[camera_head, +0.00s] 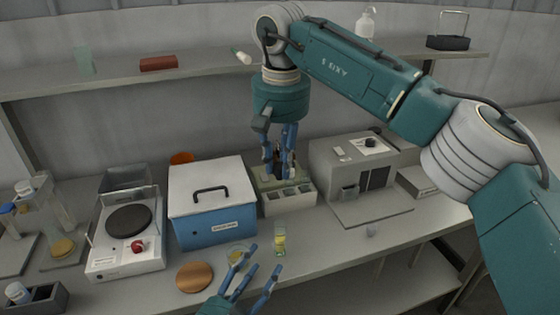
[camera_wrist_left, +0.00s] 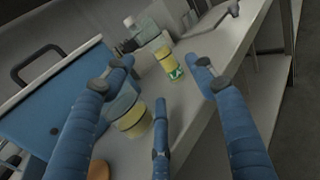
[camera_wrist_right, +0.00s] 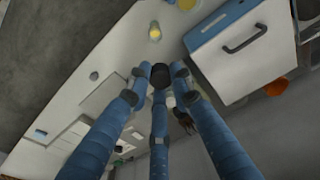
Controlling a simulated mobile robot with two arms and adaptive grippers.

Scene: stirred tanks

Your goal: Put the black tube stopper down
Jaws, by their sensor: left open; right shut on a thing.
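The black tube stopper (camera_wrist_right: 160,76) shows between the fingertips of my right gripper (camera_wrist_right: 158,72) in the right wrist view. My right gripper (camera_head: 281,170) is shut on it and points down over the pale compartment tray (camera_head: 290,208) in the head view, where its fingers hide the stopper. How far the stopper is above the surface I cannot tell. My left gripper (camera_head: 256,268) is open and empty near the front edge of the bench, and its spread fingers show in the left wrist view (camera_wrist_left: 163,75).
A vial with yellow contents (camera_head: 279,241) stands near my left fingers, beside a beaker with yellow contents (camera_wrist_left: 132,119). A blue lidded box (camera_head: 212,205) and a round wooden disc (camera_head: 194,277) are to the left. A grey device (camera_head: 340,178) stands right of the tray.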

